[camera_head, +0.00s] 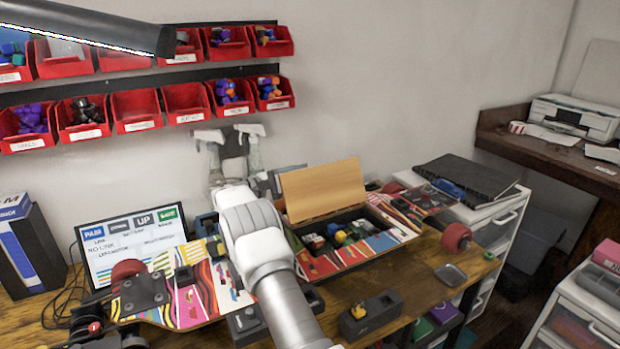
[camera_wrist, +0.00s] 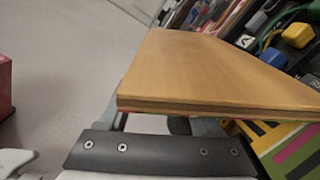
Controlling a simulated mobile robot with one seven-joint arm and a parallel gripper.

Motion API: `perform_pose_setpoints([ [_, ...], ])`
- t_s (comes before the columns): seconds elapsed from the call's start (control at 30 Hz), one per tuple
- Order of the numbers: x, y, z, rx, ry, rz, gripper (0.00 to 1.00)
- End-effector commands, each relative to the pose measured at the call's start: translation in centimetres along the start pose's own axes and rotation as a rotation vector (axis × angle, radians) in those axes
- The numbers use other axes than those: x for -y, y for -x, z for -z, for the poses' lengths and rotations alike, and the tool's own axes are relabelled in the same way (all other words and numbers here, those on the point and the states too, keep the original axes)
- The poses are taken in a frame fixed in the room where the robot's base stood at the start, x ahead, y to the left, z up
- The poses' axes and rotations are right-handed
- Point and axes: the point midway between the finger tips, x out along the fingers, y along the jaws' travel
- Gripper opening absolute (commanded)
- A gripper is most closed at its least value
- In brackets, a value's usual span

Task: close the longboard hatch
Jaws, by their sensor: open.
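The longboard (camera_head: 205,300) lies across the workbench with a colourful striped deck. Its hatch, a plain wooden panel (camera_head: 323,188), stands raised and tilted at the back of an open compartment. Coloured blocks and parts (camera_head: 338,234) show inside the compartment. My gripper (camera_head: 230,134) is open and empty, up to the left of the hatch and towards the wall; I see no contact. In the wrist view the hatch (camera_wrist: 215,75) shows close up with its edge towards me, and part of the compartment's contents (camera_wrist: 297,35) lies beyond it. My arm hides the middle of the longboard.
Red bins (camera_head: 137,110) hang on the wall behind. A screen (camera_head: 135,245) stands on the bench at left. A dark gadget (camera_head: 370,314) and a small grey tray (camera_head: 450,274) lie at the front right. A black folder (camera_head: 468,178) tops the white drawers.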

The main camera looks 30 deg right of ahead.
Motion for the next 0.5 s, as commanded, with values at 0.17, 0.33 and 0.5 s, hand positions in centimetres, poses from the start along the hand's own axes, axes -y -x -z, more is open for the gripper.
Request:
perform_pose_setpoints([
  [0.17, 0.0, -2.3, 0.0, 0.000, -0.001, 0.001, 0.65],
  [0.33, 0.0, -3.0, 0.0, -0.001, 0.000, 0.000, 0.65],
  [0.5, 0.0, -3.1, 0.0, -0.001, 0.000, 0.000, 0.65],
])
